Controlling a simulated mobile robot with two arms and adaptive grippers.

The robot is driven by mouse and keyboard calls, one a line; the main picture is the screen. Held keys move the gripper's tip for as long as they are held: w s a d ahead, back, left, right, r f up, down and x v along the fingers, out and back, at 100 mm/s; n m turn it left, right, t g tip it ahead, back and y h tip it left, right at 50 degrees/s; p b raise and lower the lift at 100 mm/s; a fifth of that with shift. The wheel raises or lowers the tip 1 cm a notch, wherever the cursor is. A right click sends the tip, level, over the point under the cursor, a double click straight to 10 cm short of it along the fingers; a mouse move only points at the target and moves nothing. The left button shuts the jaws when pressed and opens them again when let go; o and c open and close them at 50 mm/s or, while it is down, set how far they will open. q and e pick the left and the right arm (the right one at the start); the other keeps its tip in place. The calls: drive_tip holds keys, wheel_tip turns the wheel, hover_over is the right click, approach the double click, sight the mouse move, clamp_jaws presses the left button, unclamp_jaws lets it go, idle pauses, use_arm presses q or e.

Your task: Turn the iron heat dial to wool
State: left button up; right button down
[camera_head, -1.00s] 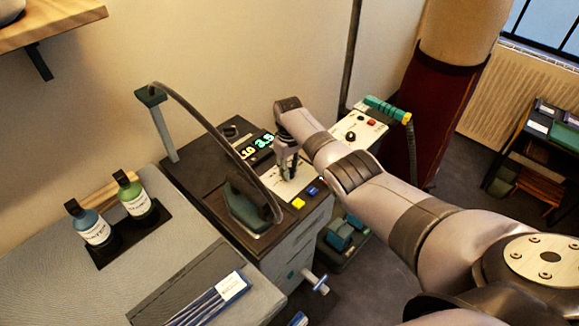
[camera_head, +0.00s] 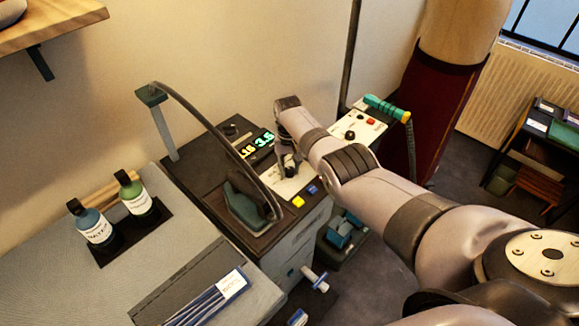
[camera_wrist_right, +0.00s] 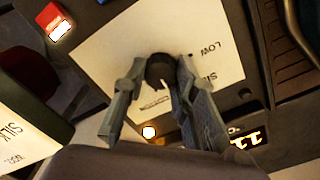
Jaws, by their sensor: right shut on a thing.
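The iron heat dial is a small dark round knob (camera_wrist_right: 160,72) on a white label plate, seen in the right wrist view. Printed words such as LOW and SILK show on the plate (camera_wrist_right: 110,62); the word wool is not readable. My right gripper (camera_wrist_right: 160,80) points down at the plate with its two fingers shut on the knob, one on each side. In the head view my right gripper (camera_head: 289,170) is over the white plate at the right of the dark console (camera_head: 205,190). The iron (camera_head: 248,205) stands on the console, left of the gripper. My left gripper is not in view.
A lit display (camera_head: 258,146) is just behind the gripper. A yellow button (camera_head: 298,202) and a blue button (camera_head: 312,190) are at the console's front edge. The iron's cord arches close to my right gripper. Green and blue bottles (camera_head: 135,195) stand at left.

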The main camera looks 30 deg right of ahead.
sight(289, 169)
idle(0.4)
drive_tip(key=c, duration=1.3)
unclamp_jaws()
wheel_tip(289, 169, up, 12)
drive_tip(key=shift+a, duration=0.1)
